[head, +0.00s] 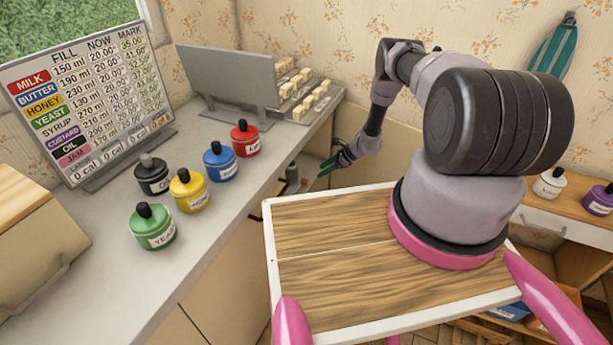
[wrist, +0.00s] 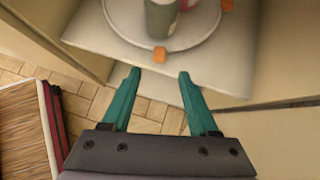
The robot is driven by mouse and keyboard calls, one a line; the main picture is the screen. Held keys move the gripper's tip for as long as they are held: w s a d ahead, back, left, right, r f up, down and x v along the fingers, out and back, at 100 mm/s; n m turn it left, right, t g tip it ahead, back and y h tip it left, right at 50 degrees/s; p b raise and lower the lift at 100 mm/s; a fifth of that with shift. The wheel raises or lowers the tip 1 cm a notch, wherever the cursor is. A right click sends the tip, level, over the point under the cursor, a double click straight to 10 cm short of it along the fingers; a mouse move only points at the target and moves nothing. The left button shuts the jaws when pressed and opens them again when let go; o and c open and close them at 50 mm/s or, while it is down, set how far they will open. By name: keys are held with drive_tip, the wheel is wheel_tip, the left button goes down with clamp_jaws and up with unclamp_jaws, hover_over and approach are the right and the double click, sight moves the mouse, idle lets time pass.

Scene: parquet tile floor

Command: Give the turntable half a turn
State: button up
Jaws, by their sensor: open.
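The turntable (wrist: 202,24) is a pale round disc at the top of the wrist view, cut off by the frame edge. It lies on a pale shelf board (wrist: 240,62). In the head view my gripper (head: 326,167) is beside the counter; the turntable is mostly hidden there.
Cabinet panels flank the shelf opening. Another counter (head: 545,218) at right holds a white jar (head: 549,182) and a purple jar (head: 599,200).

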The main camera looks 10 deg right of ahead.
sight(305, 180)
drive_tip(key=x, duration=1)
clamp_jaws()
idle(1.2)
